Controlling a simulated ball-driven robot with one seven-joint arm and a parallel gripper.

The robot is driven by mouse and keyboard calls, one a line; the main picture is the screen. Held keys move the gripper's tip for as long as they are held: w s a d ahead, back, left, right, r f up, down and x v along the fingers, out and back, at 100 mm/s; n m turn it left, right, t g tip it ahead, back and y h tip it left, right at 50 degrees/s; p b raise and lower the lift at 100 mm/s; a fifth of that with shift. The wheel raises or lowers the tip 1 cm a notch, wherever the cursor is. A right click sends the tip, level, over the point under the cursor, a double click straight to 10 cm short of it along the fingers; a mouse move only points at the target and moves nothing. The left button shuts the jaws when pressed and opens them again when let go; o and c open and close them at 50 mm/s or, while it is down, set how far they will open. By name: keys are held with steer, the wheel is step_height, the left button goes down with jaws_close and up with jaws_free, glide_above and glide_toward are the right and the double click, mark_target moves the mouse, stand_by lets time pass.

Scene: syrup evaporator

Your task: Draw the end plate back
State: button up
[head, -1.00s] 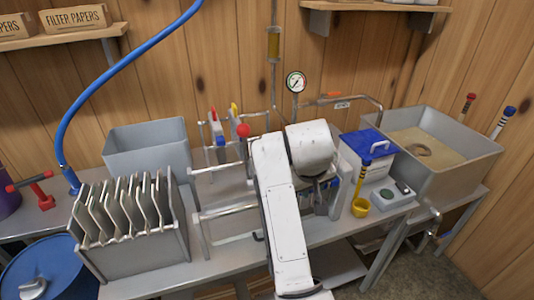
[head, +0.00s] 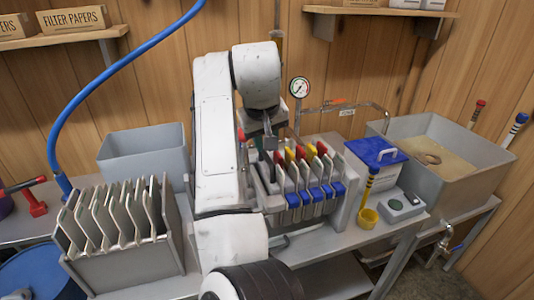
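The filter press stands on the bench at the middle of the head view. Its upright plates (head: 306,182) sit in a row, with red and yellow tabs on top and blue parts in front. A grey block (head: 350,190) closes the right end of the row. The left end of the press is largely hidden behind my arm, so I cannot clearly make out the end plate there. A red knob (head: 241,134) shows just past the arm's edge. My gripper (head: 269,143) points down by the left end of the row. Its fingers are too small to judge, and I cannot tell whether it touches anything.
A grey rack of plates (head: 115,262) stands at the left, with an empty-looking grey bin (head: 145,155) behind. A gauge (head: 299,87) rises behind the press.

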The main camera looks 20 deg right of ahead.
mark_target(267, 158)
steer(key=x, duration=0.6)
steer(key=shift+f, duration=0.3)
steer(key=shift+c, duration=0.3)
jaws_close()
